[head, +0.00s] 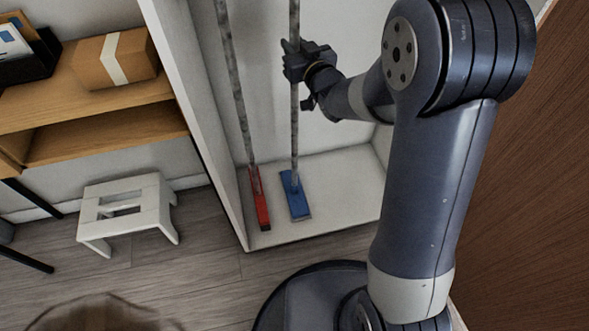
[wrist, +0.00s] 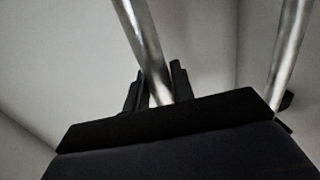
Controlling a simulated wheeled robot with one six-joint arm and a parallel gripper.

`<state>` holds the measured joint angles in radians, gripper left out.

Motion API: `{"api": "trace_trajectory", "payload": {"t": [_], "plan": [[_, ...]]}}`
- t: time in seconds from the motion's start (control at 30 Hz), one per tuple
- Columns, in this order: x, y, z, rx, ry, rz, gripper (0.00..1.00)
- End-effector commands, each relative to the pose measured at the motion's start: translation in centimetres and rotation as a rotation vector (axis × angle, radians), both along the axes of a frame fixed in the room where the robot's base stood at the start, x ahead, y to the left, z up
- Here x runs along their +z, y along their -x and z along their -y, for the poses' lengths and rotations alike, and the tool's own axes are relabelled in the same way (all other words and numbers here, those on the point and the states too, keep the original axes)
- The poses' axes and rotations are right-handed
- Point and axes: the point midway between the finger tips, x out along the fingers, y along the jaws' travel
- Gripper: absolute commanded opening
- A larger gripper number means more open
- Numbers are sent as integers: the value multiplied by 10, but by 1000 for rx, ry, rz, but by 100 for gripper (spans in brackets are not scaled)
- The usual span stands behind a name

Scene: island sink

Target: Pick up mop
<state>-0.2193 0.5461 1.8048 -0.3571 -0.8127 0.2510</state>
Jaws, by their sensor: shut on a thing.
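A mop with a grey pole and a flat blue head (head: 296,198) stands nearly upright in a white open cabinet in the head view, its head at the cabinet floor. My gripper (head: 293,62) is shut around its pole, well above the head. In the wrist view a metallic pole (wrist: 143,38) runs between the two dark fingers of my gripper (wrist: 157,85). The top of the pole is out of view.
A second pole with a narrow red head (head: 260,200) stands just left of the mop; another pole (wrist: 290,50) shows at right in the wrist view. The cabinet's left wall (head: 190,90) is close by. A white stool (head: 128,208) and a wooden shelf with a cardboard box (head: 113,60) are left.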

Motion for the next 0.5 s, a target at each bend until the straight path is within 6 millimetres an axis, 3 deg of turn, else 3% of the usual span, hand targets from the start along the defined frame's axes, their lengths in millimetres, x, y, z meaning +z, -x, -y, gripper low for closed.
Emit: {"api": "trace_trajectory", "payload": {"t": [0.13,0.5], "plan": [[0,0,0,0,0,0,3],[7,2,0,0,-2,4,3]]}}
